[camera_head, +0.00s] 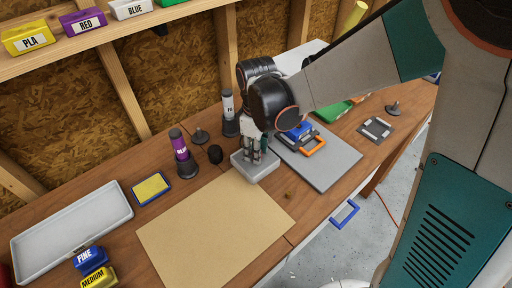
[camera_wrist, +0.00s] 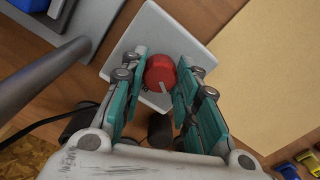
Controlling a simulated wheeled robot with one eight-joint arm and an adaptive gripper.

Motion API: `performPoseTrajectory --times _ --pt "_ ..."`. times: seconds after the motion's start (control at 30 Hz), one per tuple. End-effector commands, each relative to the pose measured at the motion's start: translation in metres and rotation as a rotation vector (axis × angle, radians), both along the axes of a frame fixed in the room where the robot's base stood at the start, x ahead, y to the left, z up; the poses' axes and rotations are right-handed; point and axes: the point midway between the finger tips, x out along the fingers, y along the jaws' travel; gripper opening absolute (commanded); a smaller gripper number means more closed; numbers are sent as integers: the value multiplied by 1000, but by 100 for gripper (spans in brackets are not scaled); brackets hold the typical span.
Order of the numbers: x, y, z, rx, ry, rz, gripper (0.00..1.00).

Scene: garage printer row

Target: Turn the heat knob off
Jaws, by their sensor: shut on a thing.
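The heat knob (camera_wrist: 161,72) is round and red with a pale pointer line, and sits on a light grey box (camera_wrist: 150,28) in the wrist view. My gripper (camera_wrist: 160,78) is over it, with one teal-padded finger on each side, shut on the knob. In the head view my gripper (camera_head: 254,152) points down onto the grey box (camera_head: 262,172), and its fingers hide the knob. The pale line on the knob points towards the lower right in the wrist view.
A tan board (camera_head: 215,225) lies beside the box. A grey plate (camera_head: 335,160) with blue and orange frames lies to its right. A purple-labelled bottle (camera_head: 180,147) and a white-labelled bottle (camera_head: 228,105) stand behind. A grey tray (camera_head: 70,225) lies at far left.

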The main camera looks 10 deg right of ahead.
Motion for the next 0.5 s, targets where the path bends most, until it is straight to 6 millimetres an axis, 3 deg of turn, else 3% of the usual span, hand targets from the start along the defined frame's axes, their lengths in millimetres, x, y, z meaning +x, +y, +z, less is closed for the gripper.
performPoseTrajectory --times 0.5 --pt "-1 -1 -1 -1 2 35 5"
